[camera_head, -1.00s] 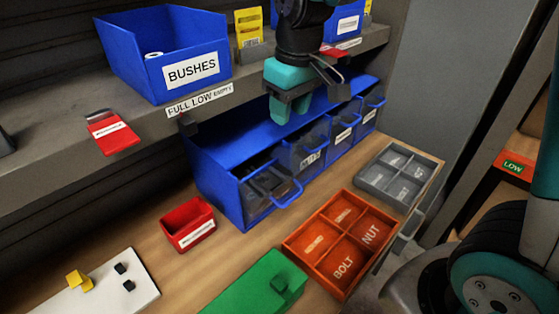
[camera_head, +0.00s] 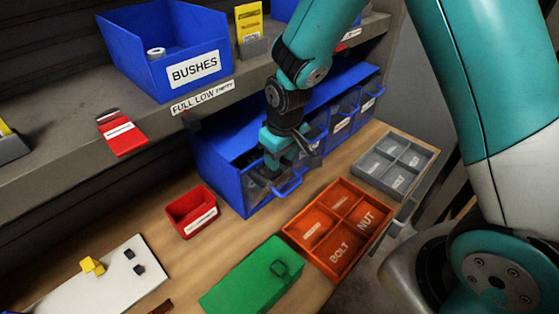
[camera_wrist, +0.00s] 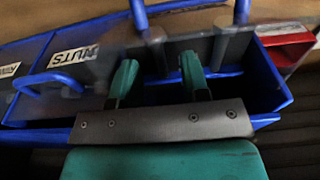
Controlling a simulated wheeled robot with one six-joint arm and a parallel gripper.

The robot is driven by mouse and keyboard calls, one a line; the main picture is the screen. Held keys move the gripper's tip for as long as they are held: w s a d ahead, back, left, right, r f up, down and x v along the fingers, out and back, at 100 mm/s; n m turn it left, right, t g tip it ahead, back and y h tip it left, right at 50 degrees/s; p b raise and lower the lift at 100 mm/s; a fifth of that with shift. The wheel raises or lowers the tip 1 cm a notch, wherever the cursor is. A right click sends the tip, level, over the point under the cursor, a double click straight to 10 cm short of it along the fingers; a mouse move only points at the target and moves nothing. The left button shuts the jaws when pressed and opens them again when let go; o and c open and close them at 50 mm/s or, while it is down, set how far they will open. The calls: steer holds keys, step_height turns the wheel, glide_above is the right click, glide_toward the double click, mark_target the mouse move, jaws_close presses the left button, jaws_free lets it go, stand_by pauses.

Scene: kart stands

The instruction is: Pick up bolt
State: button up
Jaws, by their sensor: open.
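No single bolt can be made out. My gripper (camera_head: 279,160) is open over the leftmost drawer (camera_head: 259,194) of the blue drawer unit (camera_head: 214,162) and hides part of it. In the wrist view my two teal fingers (camera_wrist: 158,82) are spread apart, reaching into the drawer's dark interior. No object shows clearly between them, and the drawer's contents are too dark and blurred to tell. The orange tray (camera_head: 284,231) has a compartment labelled BOLT and another labelled NUT.
A red bin (camera_head: 179,214) stands left of the drawer unit, and a green block (camera_head: 245,283) in front. A grey divided tray (camera_head: 371,180) is at right. The shelf with the blue BUSHES bin (camera_head: 150,75) overhangs behind.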

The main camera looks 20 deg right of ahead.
steer(key=shift+f, duration=0.7)
jaws_close()
